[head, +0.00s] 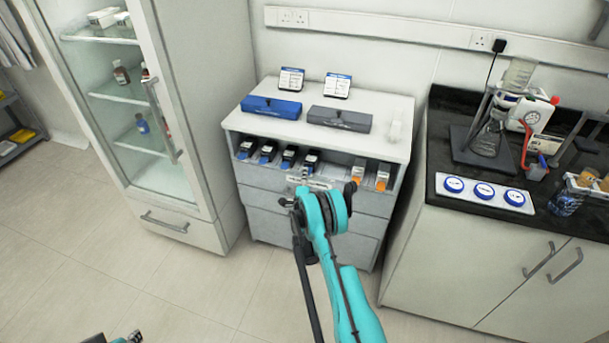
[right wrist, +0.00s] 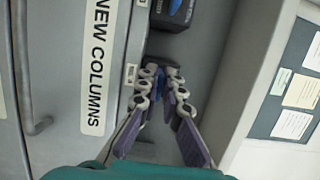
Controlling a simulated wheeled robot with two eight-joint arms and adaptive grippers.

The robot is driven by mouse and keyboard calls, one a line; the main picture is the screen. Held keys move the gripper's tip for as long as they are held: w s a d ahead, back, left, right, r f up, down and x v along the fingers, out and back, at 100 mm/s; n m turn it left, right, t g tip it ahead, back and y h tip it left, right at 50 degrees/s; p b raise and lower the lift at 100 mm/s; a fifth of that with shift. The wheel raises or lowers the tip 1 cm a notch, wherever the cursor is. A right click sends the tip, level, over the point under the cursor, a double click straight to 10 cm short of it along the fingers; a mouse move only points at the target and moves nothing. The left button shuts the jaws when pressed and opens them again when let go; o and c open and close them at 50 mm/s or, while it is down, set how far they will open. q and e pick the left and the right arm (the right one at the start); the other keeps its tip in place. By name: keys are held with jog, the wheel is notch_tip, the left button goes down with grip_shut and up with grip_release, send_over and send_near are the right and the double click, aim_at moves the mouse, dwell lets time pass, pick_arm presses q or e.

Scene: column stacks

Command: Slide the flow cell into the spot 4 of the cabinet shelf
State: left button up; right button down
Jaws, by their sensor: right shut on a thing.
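My right gripper (head: 305,178) is at the front of the cabinet shelf (head: 335,166), just below the row of boxes. In the right wrist view its fingers (right wrist: 162,72) are close together, with a small blue part of the flow cell (right wrist: 160,79) between them; most of it is hidden. A dark box with a blue face (right wrist: 178,10) lies just beyond the fingertips. Several dark-and-blue boxes (head: 266,151) stand in the left part of the shelf, and two orange-and-grey ones (head: 382,176) at its right. My left gripper (head: 127,339) is barely in view at the bottom edge.
A blue case (head: 271,107) and a grey case (head: 338,119) lie on the cabinet top, with two small signs behind. A glass-door fridge (head: 140,120) stands left. A dark counter (head: 462,180) with lab equipment stands right. A "NEW COLUMNS" label (right wrist: 98,70) is beside the fingers.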

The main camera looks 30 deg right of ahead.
jog(key=shift+s+a, duration=0.1)
jog(key=shift+a, duration=0.1)
jog(key=c, duration=1.6)
grip_release()
jog(key=shift+a+r, duration=0.1)
jog(key=shift+r, duration=0.05)
